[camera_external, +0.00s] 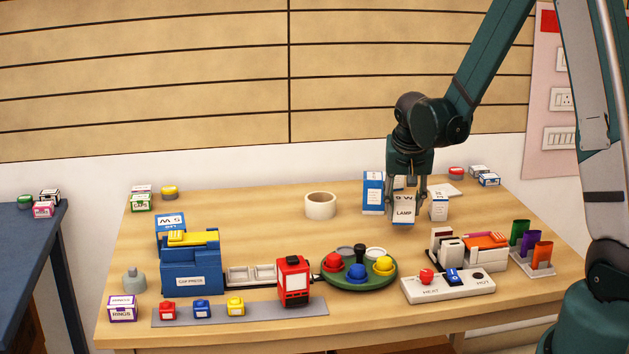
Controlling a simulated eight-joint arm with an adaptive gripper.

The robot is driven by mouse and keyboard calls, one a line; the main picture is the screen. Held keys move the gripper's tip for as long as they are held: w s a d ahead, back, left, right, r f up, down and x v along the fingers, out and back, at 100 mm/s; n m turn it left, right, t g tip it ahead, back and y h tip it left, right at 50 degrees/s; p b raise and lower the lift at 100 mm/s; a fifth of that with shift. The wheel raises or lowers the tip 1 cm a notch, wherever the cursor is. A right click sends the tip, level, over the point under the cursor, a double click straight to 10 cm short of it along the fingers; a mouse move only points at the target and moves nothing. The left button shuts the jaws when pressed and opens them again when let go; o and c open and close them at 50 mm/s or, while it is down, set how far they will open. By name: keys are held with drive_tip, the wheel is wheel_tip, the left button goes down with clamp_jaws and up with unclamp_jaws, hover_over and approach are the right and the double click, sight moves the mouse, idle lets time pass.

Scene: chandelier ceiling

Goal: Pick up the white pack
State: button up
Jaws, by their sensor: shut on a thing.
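A white pack (403,211) marked "9 W LAMP" is under my gripper (406,193) at the back right of the table. My gripper points straight down and is shut on the white pack, with its fingers at the pack's upper part. The pack is upright. I cannot tell whether its bottom touches the table.
A blue and white box (373,192) stands just left of the held pack, and a small white box (438,207) just right. A cream tape roll (320,205) lies further left. A green round tray (345,283) and white switch panel (448,288) lie in front. The table (275,230) is clear at centre.

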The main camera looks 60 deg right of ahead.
drive_tip(key=shift+r+p, duration=0.6)
drive_tip(key=shift+r, duration=3.1)
drive_tip(key=w+d+r+n+t+p, duration=0.1)
drive_tip(key=d+n, duration=0.1)
drive_tip(key=d, duration=2.7)
drive_tip(key=shift+w+d+n+y, duration=0.2)
drive_tip(key=shift+d+n+y, duration=0.1)
drive_tip(key=shift+d+n, duration=0.1)
hover_over(441, 187)
drive_tip(key=s+a, duration=0.1)
drive_tip(key=shift+s+a+f, duration=0.1)
drive_tip(key=shift+f, duration=1.45)
drive_tip(key=shift+s+a+f, duration=0.1)
drive_tip(key=shift+f, duration=1.45)
drive_tip(key=shift+f, duration=0.15)
drive_tip(key=shift+f+b, duration=0.45)
drive_tip(key=shift+f, duration=1.3)
drive_tip(key=shift+f, duration=0.15)
